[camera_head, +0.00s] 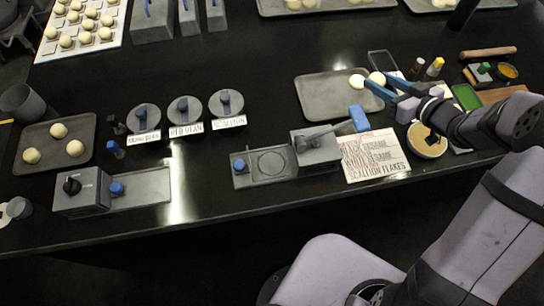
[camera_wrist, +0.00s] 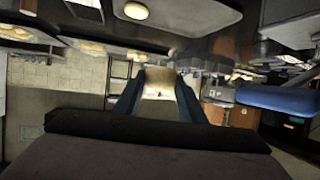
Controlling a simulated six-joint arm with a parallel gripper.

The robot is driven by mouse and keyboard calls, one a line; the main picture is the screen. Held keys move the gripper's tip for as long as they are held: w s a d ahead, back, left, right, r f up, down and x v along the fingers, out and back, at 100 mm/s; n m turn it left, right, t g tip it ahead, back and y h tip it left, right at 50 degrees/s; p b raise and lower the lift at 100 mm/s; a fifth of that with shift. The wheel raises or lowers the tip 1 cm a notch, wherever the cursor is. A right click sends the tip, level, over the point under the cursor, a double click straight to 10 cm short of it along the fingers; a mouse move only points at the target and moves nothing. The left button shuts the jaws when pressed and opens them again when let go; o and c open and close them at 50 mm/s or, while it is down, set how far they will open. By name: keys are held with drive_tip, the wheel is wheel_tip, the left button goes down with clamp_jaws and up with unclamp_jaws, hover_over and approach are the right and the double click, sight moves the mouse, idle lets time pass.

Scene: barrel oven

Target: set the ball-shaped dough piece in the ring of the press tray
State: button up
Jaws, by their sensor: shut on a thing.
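My gripper (camera_head: 382,86) is at the right, over the right end of a grey tray, with its blue fingers shut on a pale ball-shaped dough piece (camera_head: 377,78). In the wrist view the dough piece (camera_wrist: 160,82) shows pale between the two fingers, partly blurred. The press tray (camera_head: 240,181) is a flat grey plate at the centre. Its ring (camera_head: 272,162) shows as a round outline with nothing seen in it. The grey press (camera_head: 316,150) with a blue handle (camera_head: 359,118) stands at its right end. My gripper is well to the right of and behind the ring.
A second dough ball (camera_head: 357,82) lies on the grey tray (camera_head: 325,100). A printed board (camera_head: 375,165) and a round bowl (camera_head: 427,151) are at the front right. Labelled lidded containers (camera_head: 185,108) stand left of centre. Black counter is clear between the grey tray and the press tray.

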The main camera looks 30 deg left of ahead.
drive_tip(key=s+a+r+n+g+y+p, duration=0.1)
drive_tip(key=s+a+r+g+p, duration=0.2)
drive_tip(key=a+r, duration=0.5)
drive_tip(key=s+a+r+n+p, duration=0.2)
drive_tip(key=s+a+r+p, duration=0.2)
drive_tip(key=a+r, duration=0.35)
drive_tip(key=s+a+f+m+t+p, duration=0.2)
drive_tip(key=s+a+f+p, duration=0.1)
drive_tip(key=s+a+f, duration=0.3)
drive_tip(key=m+t+h+p, duration=0.3)
drive_tip(key=m+t+p, duration=0.1)
drive_tip(key=p, duration=0.4)
hover_over(273, 169)
wheel_tip(273, 169, down, 16)
drive_tip(key=shift+r, duration=0.25)
drive_tip(key=shift+f+b, duration=3.1)
drive_tip(key=shift+f, duration=0.85)
